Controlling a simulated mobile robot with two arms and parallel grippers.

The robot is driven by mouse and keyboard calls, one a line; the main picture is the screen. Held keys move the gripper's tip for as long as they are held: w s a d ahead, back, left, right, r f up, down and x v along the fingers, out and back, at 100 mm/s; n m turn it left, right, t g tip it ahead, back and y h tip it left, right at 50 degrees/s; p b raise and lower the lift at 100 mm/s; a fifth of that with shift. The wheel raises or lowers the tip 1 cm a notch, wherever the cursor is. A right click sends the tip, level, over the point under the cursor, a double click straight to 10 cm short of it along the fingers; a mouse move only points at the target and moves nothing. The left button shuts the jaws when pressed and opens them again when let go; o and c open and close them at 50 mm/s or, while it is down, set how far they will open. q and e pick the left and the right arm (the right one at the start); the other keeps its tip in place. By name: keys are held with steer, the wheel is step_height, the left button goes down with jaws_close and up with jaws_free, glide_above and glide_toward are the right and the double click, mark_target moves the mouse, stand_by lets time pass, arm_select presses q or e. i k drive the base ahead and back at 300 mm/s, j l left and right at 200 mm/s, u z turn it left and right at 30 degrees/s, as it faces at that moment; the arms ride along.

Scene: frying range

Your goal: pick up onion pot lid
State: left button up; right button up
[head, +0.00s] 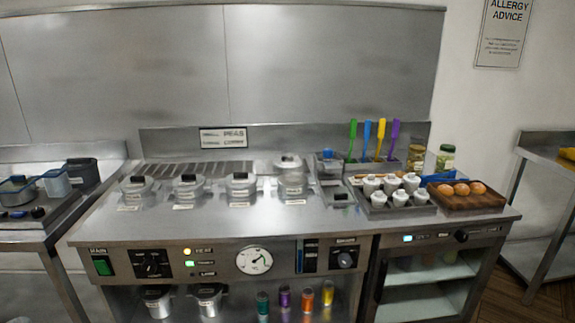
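Several lidded metal pots stand in a row on the steel counter: the far left pot (137,194), a second pot (188,194), a third pot (241,189) and a taller fourth pot (291,184). The first three lids have dark knobs; the fourth lid (288,162) looks paler on top. Each pot has a small white label in front, too small to read, so I cannot tell which one is the onion pot. Neither of my grippers is in view.
Right of the pots are coloured spatulas (367,137), a tray of white cups (419,208) and a wooden board (482,204) with brown round items. A fryer (25,190) stands left. The counter's front strip is clear. More pots and coloured bottles sit on the shelf below.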

mark_target(278, 163)
steer(key=i+u, duration=0.15)
steer(key=u, duration=0.2)
steer(key=i+l+u, duration=0.15)
steer(key=u, duration=0.25)
steer(key=i+l+u, duration=0.15)
steer(key=u, duration=0.2)
